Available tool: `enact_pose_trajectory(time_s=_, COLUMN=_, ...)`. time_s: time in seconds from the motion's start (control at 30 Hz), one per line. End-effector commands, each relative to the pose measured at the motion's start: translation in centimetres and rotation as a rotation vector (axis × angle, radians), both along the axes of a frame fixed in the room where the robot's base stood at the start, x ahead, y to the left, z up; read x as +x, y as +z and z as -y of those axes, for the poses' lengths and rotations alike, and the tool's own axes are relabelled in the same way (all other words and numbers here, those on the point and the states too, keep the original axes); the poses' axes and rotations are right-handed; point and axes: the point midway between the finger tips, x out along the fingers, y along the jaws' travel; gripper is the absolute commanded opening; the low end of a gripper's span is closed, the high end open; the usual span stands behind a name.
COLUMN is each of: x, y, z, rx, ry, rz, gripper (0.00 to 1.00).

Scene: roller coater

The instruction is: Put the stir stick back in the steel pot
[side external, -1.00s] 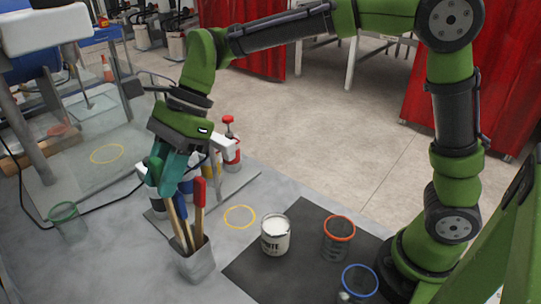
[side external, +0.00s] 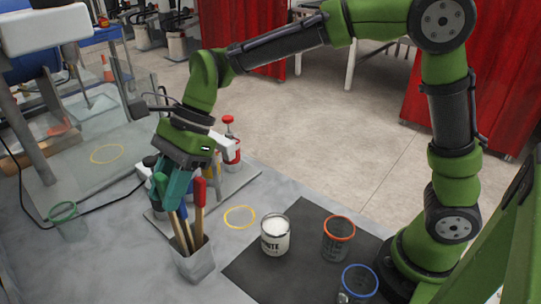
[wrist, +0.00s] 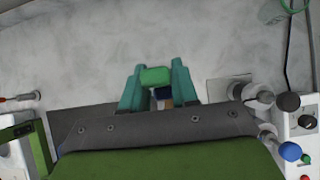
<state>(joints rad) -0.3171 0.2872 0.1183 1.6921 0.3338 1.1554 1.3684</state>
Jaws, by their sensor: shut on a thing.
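The steel pot (side external: 196,263) is a grey, square-sided holder on the pale bench, with sticks standing in it. A stick with a red handle (side external: 199,192) and one with a blue handle lean in it. My gripper (side external: 173,190) is above the pot's left side, its teal fingers shut on the green handle of a stick (side external: 159,182). I take this as the stir stick. Its wooden shaft slants down to the pot mouth; its lower end is hidden. In the wrist view the green handle (wrist: 155,76) sits between both fingertips.
A green mesh cup (side external: 68,222) is at left. A red-topped bottle (side external: 231,146) stands behind. A yellow ring (side external: 240,217) marks bare bench.

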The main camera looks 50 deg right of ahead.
Motion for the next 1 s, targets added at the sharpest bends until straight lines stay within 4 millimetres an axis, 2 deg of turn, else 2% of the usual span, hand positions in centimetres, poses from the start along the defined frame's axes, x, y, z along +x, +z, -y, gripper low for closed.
enact_pose_trajectory(time_s=0.8, x=-0.1, y=-3.6, z=0.2, rx=-0.009, ry=0.001, rz=-0.008, gripper=0.0)
enact_pose_trajectory(time_s=1.0, x=-0.1, y=-4.0, z=0.2, rx=-0.01, ry=0.002, rz=-0.006, gripper=0.0)
